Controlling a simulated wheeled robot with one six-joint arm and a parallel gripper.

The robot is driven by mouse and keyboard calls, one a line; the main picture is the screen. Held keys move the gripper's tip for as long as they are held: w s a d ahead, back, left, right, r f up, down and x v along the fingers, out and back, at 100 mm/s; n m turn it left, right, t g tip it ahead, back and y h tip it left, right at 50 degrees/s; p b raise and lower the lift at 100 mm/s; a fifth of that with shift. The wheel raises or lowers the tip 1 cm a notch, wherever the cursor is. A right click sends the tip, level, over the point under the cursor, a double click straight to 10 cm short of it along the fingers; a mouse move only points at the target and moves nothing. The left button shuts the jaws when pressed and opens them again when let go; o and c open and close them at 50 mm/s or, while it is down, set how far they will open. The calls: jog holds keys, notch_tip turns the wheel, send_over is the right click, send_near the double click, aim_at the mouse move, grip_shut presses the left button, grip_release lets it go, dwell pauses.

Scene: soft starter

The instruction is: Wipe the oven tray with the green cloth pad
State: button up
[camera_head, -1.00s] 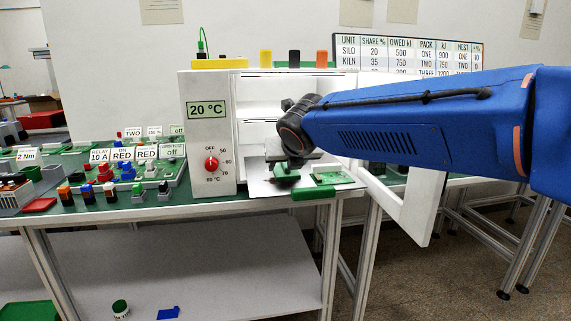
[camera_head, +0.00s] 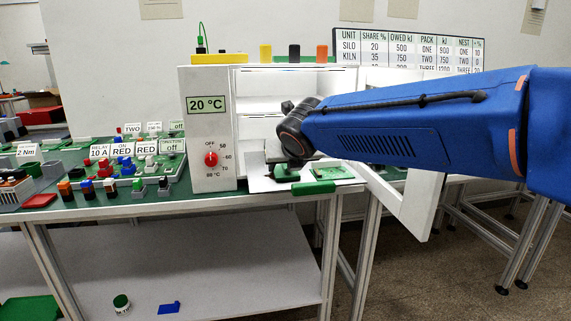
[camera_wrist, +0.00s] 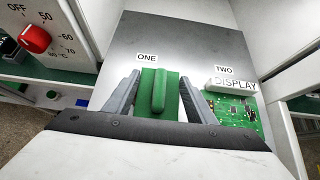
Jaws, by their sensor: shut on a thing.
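The green cloth pad (camera_wrist: 158,84) is between the fingers of my gripper (camera_wrist: 160,88) in the wrist view, and the gripper is shut on its raised grip. In the head view the gripper (camera_head: 288,172) is low over the oven tray (camera_head: 258,184), and only a bit of green shows beneath it. The grey oven tray (camera_wrist: 187,50) reaches out of the open oven, with labels ONE and TWO on it. The pad is at ONE; whether it presses on the tray I cannot tell. A green circuit board (camera_wrist: 238,112) lies at TWO, right of the pad.
The white oven (camera_head: 208,150) has a red dial (camera_head: 211,159) and a 20 °C display. Its open door (camera_head: 418,205) stands to the right of the tray. A green handle (camera_head: 313,188) is at the tray's front. Several small parts crowd the bench at left.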

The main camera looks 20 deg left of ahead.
aim_at(273, 176)
jog(key=shift+s+a, duration=0.1)
jog(key=shift+s+a+f, duration=0.1)
jog(key=shift+s+a, duration=0.5)
jog(key=shift+a, duration=0.35)
jog(key=shift+s+a+f, duration=0.1)
jog(key=shift+s+a, duration=0.45)
jog(key=shift+a, duration=0.45)
jog(key=shift+s+a, duration=0.6)
jog(key=shift+a, duration=0.35)
jog(key=shift+w+d+r, duration=0.1)
jog(key=shift+w+d, duration=0.4)
jog(key=shift+d, duration=0.3)
jog(key=shift+w+d+r, duration=0.1)
jog(key=shift+w+d, duration=0.35)
jog(key=shift+d, duration=0.3)
jog(key=shift+w+d+f, duration=0.1)
jog(key=shift+w+d, duration=0.35)
jog(key=shift+d, duration=0.3)
jog(key=shift+w+d+f, duration=0.1)
jog(key=shift+w+d, duration=0.35)
jog(key=shift+d, duration=0.25)
jog(key=shift+r, duration=3.05)
